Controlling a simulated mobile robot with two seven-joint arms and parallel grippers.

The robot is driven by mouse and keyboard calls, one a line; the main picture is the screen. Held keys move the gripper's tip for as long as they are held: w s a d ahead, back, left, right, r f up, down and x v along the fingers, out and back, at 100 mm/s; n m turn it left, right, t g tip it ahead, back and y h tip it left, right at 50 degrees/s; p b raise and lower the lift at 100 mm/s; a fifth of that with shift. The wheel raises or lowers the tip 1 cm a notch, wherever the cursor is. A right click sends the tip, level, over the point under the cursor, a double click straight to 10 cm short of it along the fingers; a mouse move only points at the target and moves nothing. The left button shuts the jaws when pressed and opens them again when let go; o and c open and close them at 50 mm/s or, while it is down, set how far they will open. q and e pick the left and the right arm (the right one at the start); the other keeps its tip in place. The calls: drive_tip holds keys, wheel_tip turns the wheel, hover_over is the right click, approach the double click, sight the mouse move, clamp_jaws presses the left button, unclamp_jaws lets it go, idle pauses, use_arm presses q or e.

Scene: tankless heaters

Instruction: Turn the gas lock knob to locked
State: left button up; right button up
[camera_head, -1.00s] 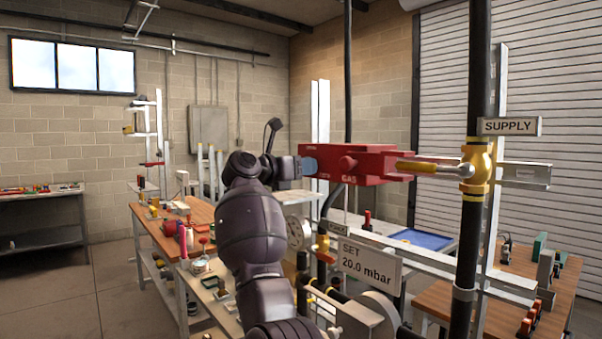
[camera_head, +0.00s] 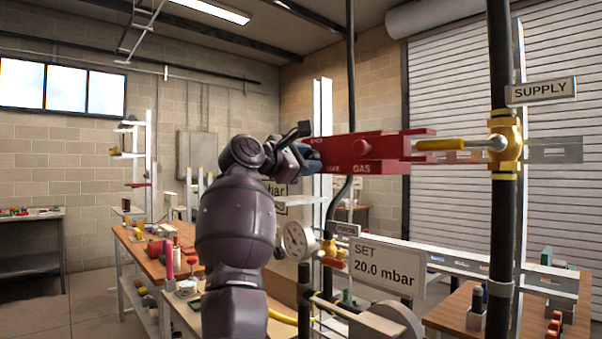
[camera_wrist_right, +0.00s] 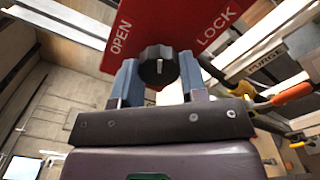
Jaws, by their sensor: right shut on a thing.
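The red gas lock box (camera_head: 375,150) is on the pipe stand, with a yellow-handled lever (camera_head: 440,144) at its right. In the right wrist view, its red plate (camera_wrist_right: 185,22) reads OPEN on the left and LOCK on the right. The black ridged gas lock knob (camera_wrist_right: 158,62) with a white mark sits on this plate. My right gripper (camera_wrist_right: 158,78) is shut on the knob, one blue-grey finger on each side. In the head view my right gripper (camera_head: 308,156) is at the box's left end, and the knob is hidden. My left gripper is not in view.
A SUPPLY sign (camera_head: 541,90) and yellow valve (camera_head: 506,145) are on the dark pipe at right. Below the box are a gauge (camera_head: 298,240) and a SET 20.0 mbar sign (camera_head: 387,268). A cluttered workbench (camera_head: 150,250) is at left.

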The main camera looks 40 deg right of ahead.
use_arm(q)
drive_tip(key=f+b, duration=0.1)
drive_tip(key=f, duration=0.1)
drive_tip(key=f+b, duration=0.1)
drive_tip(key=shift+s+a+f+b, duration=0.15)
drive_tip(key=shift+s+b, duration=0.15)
drive_tip(key=shift+b, duration=0.05)
use_arm(e)
drive_tip(key=m, duration=0.5)
drive_tip(key=shift+w+f, duration=0.1)
drive_tip(key=shift+w, duration=0.05)
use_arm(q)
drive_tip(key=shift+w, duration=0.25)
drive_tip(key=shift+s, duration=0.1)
use_arm(e)
drive_tip(key=o, duration=0.9)
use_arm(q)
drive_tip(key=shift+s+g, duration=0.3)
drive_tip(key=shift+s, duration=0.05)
use_arm(e)
drive_tip(key=shift+r, duration=0.2)
drive_tip(key=shift+a, duration=0.15)
